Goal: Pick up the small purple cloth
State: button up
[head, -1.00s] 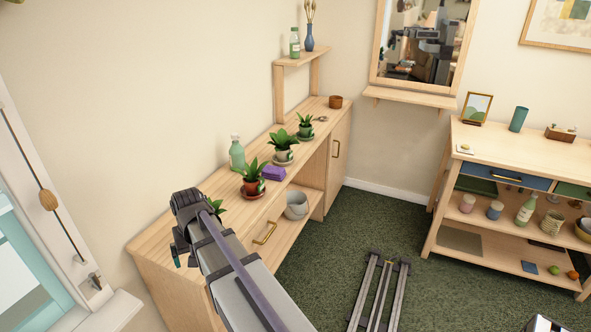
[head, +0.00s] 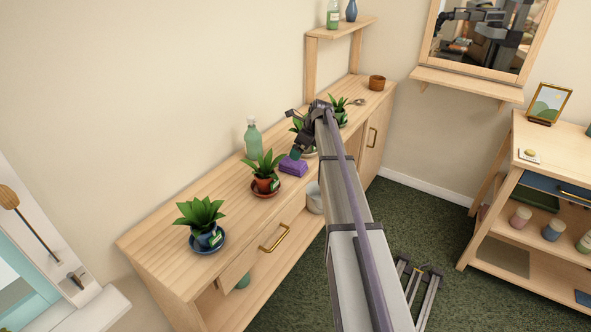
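The small purple cloth (head: 293,166) is a folded block lying on the wooden cabinet top (head: 160,232), between the plant in the terracotta pot and the plant behind my arm. My gripper (head: 297,145) is above and just behind the cloth in the picture, close to it but seemingly apart. It is small and dark here, and I cannot tell whether its fingers are open. Nothing shows held in it. My arm reaches in from the lower right and partly hides a potted plant.
A green bottle (head: 253,139) stands behind the cloth near the wall. A terracotta-potted plant (head: 265,181) is just left of the cloth. A blue-potted plant (head: 205,237) stands nearer. Another plant (head: 338,108) and a brown cup (head: 377,82) are farther back.

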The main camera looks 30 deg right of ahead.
aim_at(294, 163)
jog(key=b+x, duration=0.2)
jog(key=x, duration=0.2)
jog(key=shift+d+f, duration=0.1)
jog(key=shift+f, duration=0.05)
jog(key=b+x, duration=0.5)
jog(key=shift+s, duration=0.1)
jog(key=c, duration=1)
